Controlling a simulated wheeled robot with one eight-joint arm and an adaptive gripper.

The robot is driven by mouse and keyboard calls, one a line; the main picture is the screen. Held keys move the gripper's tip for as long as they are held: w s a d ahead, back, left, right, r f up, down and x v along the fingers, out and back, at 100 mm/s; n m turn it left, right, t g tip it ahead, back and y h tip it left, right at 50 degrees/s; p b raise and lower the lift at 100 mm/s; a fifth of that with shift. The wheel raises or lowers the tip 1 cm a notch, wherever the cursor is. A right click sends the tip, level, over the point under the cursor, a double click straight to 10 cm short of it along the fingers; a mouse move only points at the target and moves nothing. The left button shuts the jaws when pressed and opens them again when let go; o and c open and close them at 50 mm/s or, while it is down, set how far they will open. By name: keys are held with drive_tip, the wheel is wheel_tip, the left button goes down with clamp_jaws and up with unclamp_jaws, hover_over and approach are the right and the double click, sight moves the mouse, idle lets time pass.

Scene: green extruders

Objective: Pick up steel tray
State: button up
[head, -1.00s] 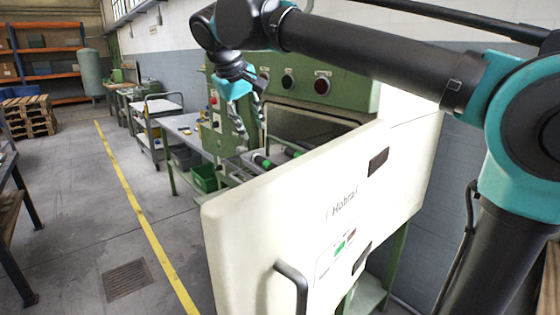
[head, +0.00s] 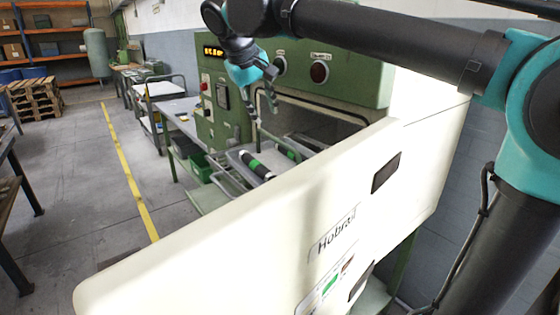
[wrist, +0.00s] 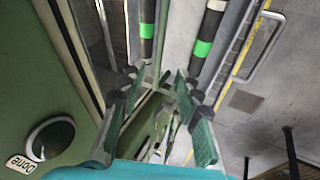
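The steel tray (head: 233,158) sits at the mouth of the green machine, partly hidden by the white panel in front. A black cylinder with a green and white band (head: 257,166) lies in it. In the wrist view this banded cylinder (wrist: 203,45) shows ahead of my fingers, with a second one (wrist: 147,32) to its left. My gripper (head: 262,112) hangs above and in front of the machine opening, above the tray. Its fingers (wrist: 158,95) are spread apart with nothing between them.
A large white panel (head: 300,220) fills the foreground. The green machine (head: 345,75) with dials stands behind. A side table (head: 172,112), a green bin (head: 200,166) and a cart (head: 160,95) stand to the left. The floor (head: 85,190) at left is open.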

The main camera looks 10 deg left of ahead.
hover_over(278, 164)
wheel_tip(278, 164, down, 14)
drive_tip(key=shift+w, duration=0.1)
drive_tip(key=shift+c, duration=0.2)
clamp_jaws()
idle(0.3)
